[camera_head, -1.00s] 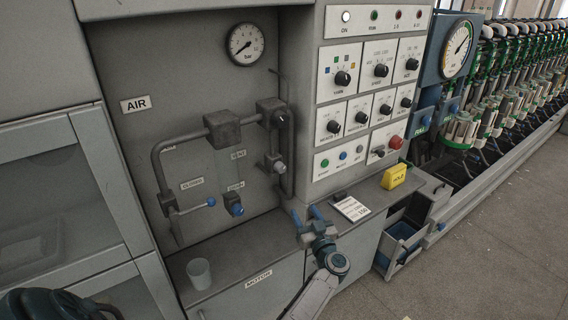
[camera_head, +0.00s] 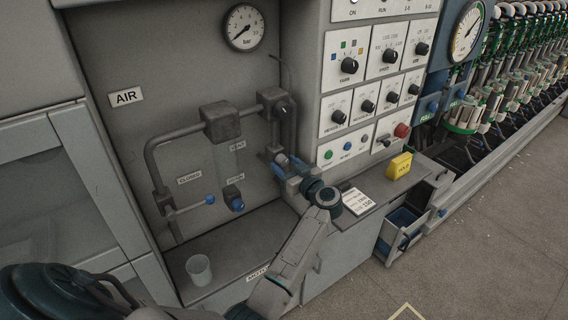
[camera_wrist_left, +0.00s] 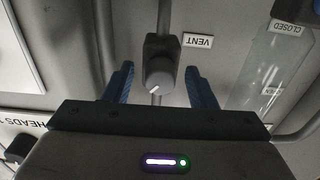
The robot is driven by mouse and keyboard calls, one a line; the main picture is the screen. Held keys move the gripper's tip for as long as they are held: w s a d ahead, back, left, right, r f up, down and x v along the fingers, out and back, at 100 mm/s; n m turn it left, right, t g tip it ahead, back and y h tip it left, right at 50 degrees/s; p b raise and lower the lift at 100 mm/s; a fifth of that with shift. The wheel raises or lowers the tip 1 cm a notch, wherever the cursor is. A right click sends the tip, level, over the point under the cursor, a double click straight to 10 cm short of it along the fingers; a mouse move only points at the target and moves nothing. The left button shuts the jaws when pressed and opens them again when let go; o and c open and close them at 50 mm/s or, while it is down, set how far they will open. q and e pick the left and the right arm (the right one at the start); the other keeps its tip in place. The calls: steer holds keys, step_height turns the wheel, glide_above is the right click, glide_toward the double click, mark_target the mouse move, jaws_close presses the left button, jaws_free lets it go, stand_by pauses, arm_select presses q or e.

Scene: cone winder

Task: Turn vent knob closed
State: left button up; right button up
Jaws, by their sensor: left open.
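The vent knob (camera_wrist_left: 160,76) is a round grey knob with a white mark on its face, on a vertical pipe beside the VENT label (camera_wrist_left: 197,41) in the left wrist view. In that view my left gripper (camera_wrist_left: 160,88) is open, with one blue finger on each side of the knob and a visible gap on both sides. In the head view my left gripper (camera_head: 287,170) is at the vent valve on the air panel, and its fingers partly hide the knob. My right gripper is not in view.
A blue-tipped lever (camera_head: 209,200) and a blue knob (camera_head: 237,203) are left of the gripper. A cup (camera_head: 199,269) stands on the ledge below. The control panel (camera_head: 345,112), a yellow block (camera_head: 400,166) and an open drawer (camera_head: 402,228) are to the right.

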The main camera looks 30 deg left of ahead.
arm_select(q)
steer(key=shift+a, duration=0.1)
steer(key=shift+r, duration=0.15)
steer(key=c, duration=1)
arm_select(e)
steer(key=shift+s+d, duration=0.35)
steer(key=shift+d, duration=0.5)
